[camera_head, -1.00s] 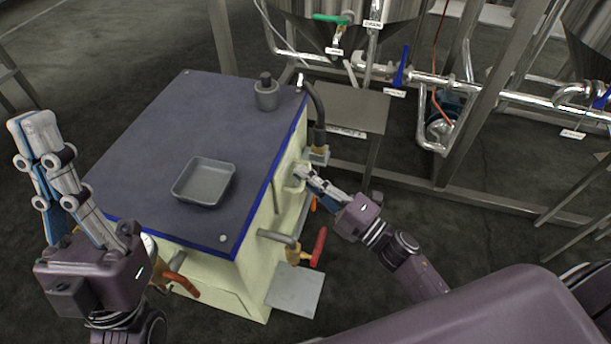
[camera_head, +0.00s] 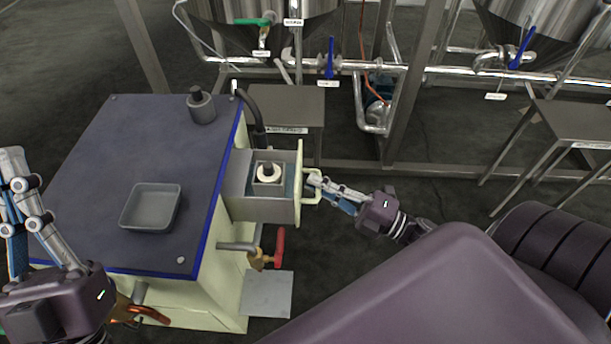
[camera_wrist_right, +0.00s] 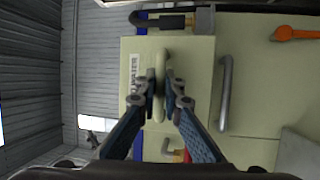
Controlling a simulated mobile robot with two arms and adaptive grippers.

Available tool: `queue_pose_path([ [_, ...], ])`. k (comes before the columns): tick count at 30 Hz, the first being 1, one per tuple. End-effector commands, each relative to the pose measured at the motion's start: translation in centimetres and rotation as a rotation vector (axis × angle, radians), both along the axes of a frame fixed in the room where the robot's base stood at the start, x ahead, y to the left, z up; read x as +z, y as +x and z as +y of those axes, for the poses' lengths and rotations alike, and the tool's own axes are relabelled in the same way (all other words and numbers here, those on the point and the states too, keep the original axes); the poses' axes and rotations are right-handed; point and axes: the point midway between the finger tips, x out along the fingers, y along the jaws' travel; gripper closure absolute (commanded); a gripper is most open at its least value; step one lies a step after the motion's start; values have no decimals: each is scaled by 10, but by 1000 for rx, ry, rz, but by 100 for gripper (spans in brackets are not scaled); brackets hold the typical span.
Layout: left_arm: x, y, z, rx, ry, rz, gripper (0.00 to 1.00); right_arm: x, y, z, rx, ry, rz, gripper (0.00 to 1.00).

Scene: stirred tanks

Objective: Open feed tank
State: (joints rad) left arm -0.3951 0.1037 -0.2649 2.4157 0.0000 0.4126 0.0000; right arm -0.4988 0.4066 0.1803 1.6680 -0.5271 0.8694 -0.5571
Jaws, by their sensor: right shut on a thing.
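The feed tank (camera_head: 262,208) is a metal drawer-like box pulled out from the right side of the cream cabinet (camera_head: 215,285). Its top is open, and a pale round fitting with a dark cap (camera_head: 267,172) shows inside. Its cream front panel carries a bar handle (camera_head: 313,186). My right gripper (camera_head: 315,184) is shut on this handle. In the right wrist view, the fingers (camera_wrist_right: 163,88) close around the upright handle (camera_wrist_right: 160,60), beside a label ending in "WATER" (camera_wrist_right: 134,75).
The cabinet's dark top (camera_head: 120,215) carries a grey tray (camera_head: 150,207) and a capped cylinder (camera_head: 201,105). A red-handled valve (camera_head: 279,247) sits below the drawer. A metal stand (camera_head: 285,105) and pipes are behind.

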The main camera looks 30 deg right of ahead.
Motion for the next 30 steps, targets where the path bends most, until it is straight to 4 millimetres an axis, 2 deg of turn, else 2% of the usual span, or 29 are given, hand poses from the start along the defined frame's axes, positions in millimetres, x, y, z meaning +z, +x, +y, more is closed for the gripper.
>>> queue_pose_path([
  [5, 0, 0, 0, 0, 0, -1, 100, -2, 0, 0, -2, -1, 3, 100],
  [6, 0, 0, 0, 0, 0, -1, 100, -2, 0, 0, -2, -1, 3, 91],
  [11, 0, 0, 0, 0, -1, -2, 100, -1, 0, 1, -1, 0, 2, 74],
  [22, 0, 0, 0, 0, -1, -3, 100, -2, -5, -3, -1, 1, 3, 74],
  [26, 0, 0, 0, 0, -1, -3, 100, -7, -22, -14, -1, -2, 5, 74],
  [30, 0, 0, 0, 0, -1, -3, 100, -13, -48, -31, -2, -1, 7, 74],
])
